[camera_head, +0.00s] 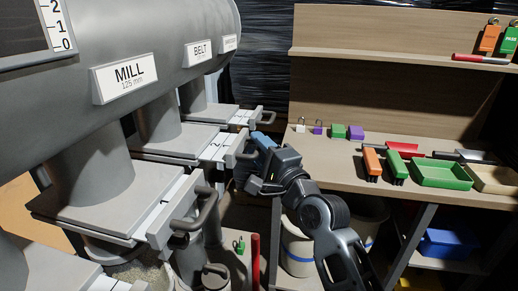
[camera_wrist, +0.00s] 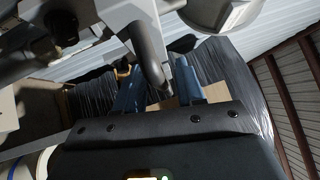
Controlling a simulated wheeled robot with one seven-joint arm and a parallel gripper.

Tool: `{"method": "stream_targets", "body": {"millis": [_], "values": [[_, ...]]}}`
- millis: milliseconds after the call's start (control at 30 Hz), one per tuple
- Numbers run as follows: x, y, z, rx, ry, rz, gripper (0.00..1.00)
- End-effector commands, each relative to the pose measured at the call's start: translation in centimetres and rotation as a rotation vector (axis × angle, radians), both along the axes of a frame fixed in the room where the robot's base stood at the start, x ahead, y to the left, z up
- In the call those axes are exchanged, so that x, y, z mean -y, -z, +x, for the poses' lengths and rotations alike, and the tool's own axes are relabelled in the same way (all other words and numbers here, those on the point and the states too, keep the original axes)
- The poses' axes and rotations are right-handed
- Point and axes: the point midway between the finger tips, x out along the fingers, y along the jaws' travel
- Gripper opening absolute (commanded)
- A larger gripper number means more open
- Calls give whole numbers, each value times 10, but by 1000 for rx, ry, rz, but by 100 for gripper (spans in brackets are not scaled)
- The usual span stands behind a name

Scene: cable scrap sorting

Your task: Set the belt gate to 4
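The BELT sign (camera_head: 199,52) hangs on the grey drum, above the middle gate. The belt gate's pale slide plate (camera_head: 214,148) sticks out from under its chute, with small scale marks too small to read surely. Its dark bent handle (camera_head: 238,154) is at the slide's outer end. My gripper (camera_head: 262,141) is beside this handle, on its right. In the wrist view, the two blue fingers of my gripper (camera_wrist: 158,88) are apart, and a dark handle (camera_wrist: 148,52) reaches down between them, nearer the left finger. Whether it touches that finger I cannot tell.
The MILL gate's handle (camera_head: 188,212) stands nearer, and another gate's handle (camera_head: 265,117) is just behind. A wooden bench (camera_head: 330,160) with padlocks, coloured blocks and a green tray (camera_head: 441,174) is at right. Buckets stand below.

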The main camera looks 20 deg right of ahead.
Motion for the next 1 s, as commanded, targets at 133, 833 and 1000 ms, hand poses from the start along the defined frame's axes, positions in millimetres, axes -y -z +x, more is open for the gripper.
{"method": "stream_targets", "body": {"millis": [133, 833, 1000], "values": [[0, 0, 0, 0, 0, 0, 24], [1, 1, -1, -1, 1, 0, 0], [25, 4, -17, -1, 6, 1, 0]]}}
